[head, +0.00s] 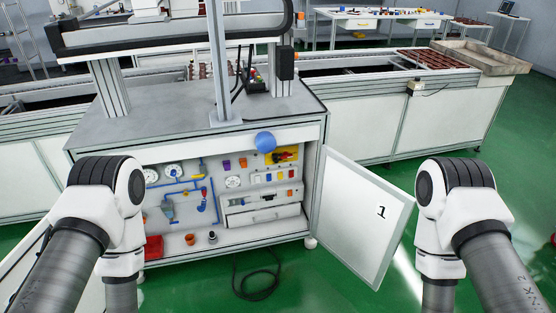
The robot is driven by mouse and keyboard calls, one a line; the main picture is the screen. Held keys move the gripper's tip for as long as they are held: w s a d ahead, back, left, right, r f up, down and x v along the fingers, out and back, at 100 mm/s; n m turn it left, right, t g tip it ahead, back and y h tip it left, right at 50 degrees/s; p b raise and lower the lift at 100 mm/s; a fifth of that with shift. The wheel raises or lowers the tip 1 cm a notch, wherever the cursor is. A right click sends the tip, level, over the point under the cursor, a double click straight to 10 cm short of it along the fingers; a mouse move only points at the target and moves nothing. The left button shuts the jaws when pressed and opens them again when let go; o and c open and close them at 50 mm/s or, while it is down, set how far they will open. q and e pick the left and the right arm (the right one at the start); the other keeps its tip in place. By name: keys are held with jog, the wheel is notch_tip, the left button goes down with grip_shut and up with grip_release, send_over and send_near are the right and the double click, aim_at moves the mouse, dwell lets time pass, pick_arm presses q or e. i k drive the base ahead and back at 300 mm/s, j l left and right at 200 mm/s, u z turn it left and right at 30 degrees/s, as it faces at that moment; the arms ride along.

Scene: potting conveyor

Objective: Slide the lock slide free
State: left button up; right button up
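No part can be clearly made out as the lock slide at this size. A drawer-like silver unit (262,216) sits low on the right side of the panel. Both my arms show only as far as their elbows and bend down out of the picture, so neither gripper is seen.
The cabinet door (362,218) marked 1 stands swung open to the right, near my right arm. A black cable (258,284) lies coiled on the green floor in front. A red bin (153,247) and small cups (190,239) sit on the cabinet bottom. A conveyor (370,115) runs behind.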

aim_at(275, 156)
jog(key=i+l, duration=0.4)
jog(key=l, duration=0.15)
jog(key=i+l, duration=0.45)
jog(key=l, duration=0.15)
jog(key=i+l, duration=0.4)
jog(key=l, duration=0.15)
jog(key=i+l, duration=0.45)
jog(key=l, duration=0.15)
